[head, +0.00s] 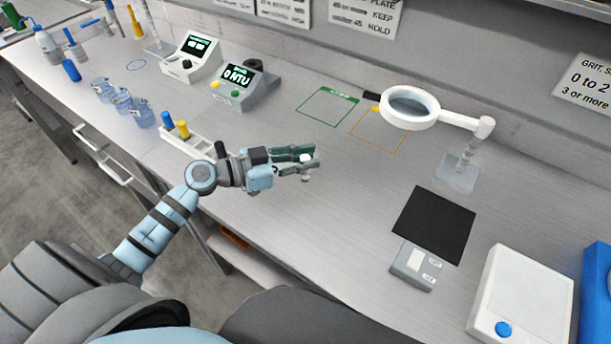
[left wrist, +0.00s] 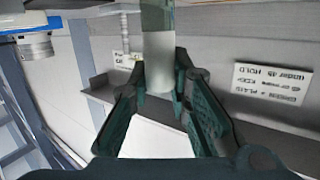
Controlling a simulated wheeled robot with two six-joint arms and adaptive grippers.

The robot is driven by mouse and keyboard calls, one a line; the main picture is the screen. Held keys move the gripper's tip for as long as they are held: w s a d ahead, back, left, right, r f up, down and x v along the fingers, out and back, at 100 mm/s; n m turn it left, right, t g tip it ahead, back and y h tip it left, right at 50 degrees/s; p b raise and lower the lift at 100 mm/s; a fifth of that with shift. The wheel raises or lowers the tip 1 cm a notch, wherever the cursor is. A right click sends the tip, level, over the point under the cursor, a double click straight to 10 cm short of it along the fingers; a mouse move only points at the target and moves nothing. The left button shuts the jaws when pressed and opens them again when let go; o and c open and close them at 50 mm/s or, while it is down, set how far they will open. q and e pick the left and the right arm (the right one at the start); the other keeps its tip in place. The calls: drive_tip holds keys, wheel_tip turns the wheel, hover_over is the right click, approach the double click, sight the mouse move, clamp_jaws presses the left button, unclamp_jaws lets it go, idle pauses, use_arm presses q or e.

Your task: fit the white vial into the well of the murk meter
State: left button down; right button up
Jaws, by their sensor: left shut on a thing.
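My left gripper (head: 302,165) is shut on the white vial (head: 306,158) and holds it above the bench, right of the vial rack. The murk meter (head: 240,86) is the grey unit reading 0 NTU, behind and left of the gripper. A dark round part (head: 253,65) shows at its back; I cannot make out inside the well. My right gripper is not in view.
A white rack (head: 190,138) with blue, yellow and black-topped vials is left of the gripper. Another meter (head: 190,58) and beakers (head: 122,102) stand farther left. A magnifier (head: 410,107), black mat (head: 433,224) and scale (head: 520,295) are right. Green and orange outlined bench areas are largely clear.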

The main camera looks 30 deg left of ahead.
use_arm(q)
wheel_tip(320, 180, down, 3)
drive_tip(key=shift+f+b, duration=0.2)
drive_tip(key=shift+b, duration=0.4)
drive_tip(key=shift+r, duration=0.1)
drive_tip(key=c, duration=1.5)
unclamp_jaws()
